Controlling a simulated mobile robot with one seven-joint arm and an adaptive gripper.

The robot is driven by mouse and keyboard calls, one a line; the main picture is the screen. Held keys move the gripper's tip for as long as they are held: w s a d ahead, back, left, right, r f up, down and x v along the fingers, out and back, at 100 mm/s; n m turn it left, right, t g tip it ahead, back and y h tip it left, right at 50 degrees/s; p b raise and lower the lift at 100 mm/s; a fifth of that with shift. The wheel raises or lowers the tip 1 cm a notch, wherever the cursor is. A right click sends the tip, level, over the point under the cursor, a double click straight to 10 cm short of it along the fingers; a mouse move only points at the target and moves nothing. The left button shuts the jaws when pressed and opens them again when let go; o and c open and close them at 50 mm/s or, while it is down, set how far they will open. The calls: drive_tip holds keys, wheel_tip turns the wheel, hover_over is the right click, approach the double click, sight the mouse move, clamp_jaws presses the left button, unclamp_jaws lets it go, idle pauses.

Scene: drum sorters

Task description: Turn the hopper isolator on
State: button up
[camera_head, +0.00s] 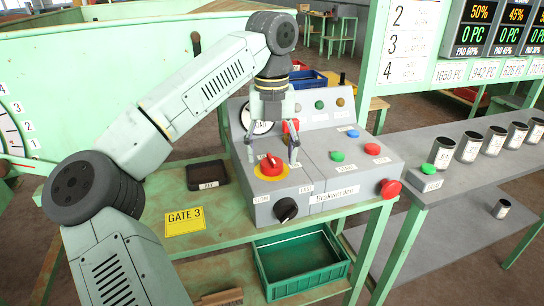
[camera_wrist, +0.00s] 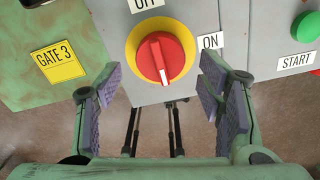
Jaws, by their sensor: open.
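A red rotary switch knob on a round yellow plate (camera_head: 259,174) sits on the sloped left part of the grey control box (camera_head: 318,168). The knob also shows in the wrist view (camera_wrist: 160,58), with a white line along its upright handle. An OFF label (camera_wrist: 146,4) is above it and an ON label (camera_wrist: 210,41) to its right. My gripper (camera_head: 272,150) is open and empty, pointing down over the knob. In the wrist view its fingers (camera_wrist: 160,82) stand apart on either side, below the knob; I see no contact.
A black knob (camera_head: 286,209) is on the box's front corner. Green, red and blue buttons lie to the right, with a red mushroom button (camera_head: 389,188) at the edge. A yellow GATE 3 sign (camera_head: 185,220) lies left. A green crate (camera_head: 301,262) sits below.

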drive_tip(key=shift+f, duration=1.2)
drive_tip(key=shift+c, duration=0.4)
drive_tip(key=c, duration=1.1)
